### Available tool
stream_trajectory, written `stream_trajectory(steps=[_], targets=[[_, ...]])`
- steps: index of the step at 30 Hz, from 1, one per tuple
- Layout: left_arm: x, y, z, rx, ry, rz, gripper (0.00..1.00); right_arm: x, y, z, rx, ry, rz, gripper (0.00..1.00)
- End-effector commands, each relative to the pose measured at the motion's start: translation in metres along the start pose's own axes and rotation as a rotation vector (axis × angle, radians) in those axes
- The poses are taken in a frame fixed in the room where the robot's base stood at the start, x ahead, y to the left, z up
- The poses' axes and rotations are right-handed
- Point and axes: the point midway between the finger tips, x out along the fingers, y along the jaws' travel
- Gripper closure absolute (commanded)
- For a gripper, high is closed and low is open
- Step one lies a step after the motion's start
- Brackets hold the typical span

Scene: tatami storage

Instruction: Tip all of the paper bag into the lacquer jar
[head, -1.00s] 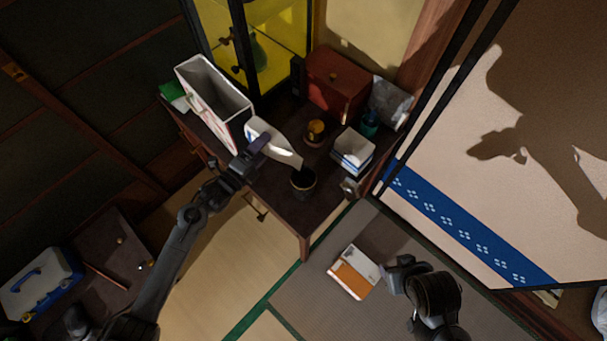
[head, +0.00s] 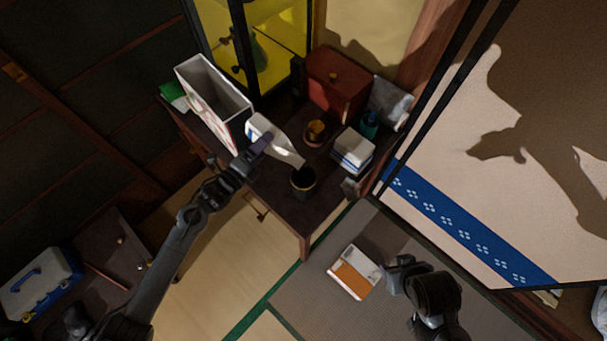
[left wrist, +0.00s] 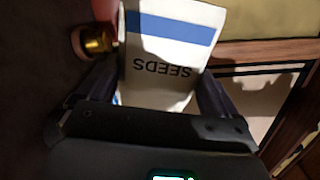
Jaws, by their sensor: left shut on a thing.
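The paper bag (head: 275,137), white with a blue band, is tilted above the desk, its narrow end pointing down and right toward the lacquer jar. It shows upside-down "SEEDS" lettering in the left wrist view (left wrist: 165,62). My left gripper (head: 262,147) is shut on the bag, with a finger at each side. The lacquer jar (head: 303,189), dark with a gold-coloured rim, stands upright near the desk's front edge, just below the bag's end. Its inside is dark, and I cannot see any contents falling. My right gripper (head: 394,276) is low at the right, away from the desk; its fingers are unclear.
A tall white box (head: 218,100) stands left of the bag. An orange-and-white packet (head: 354,272) lies on the floor.

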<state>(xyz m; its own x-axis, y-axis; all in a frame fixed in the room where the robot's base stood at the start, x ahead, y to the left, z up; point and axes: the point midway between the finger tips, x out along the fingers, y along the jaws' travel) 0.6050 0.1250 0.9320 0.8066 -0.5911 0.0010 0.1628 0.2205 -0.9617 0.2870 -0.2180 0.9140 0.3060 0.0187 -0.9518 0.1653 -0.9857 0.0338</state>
Motion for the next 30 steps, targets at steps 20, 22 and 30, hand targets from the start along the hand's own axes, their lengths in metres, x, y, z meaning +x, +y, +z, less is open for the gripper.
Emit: stream_trajectory(steps=[20,22,30], targets=[[0.000,-0.011,-0.002,0.093,0.000,-0.001,0.42,0.000,0.000,0.000,0.000,0.000,0.000,0.57],[0.000,-0.012,-0.002,0.102,0.001,-0.001,0.42,0.000,0.000,0.000,0.000,0.000,0.000,0.57],[0.000,-0.017,-0.003,0.140,0.000,-0.002,0.42,0.000,0.000,0.000,0.000,0.000,0.000,0.57]])
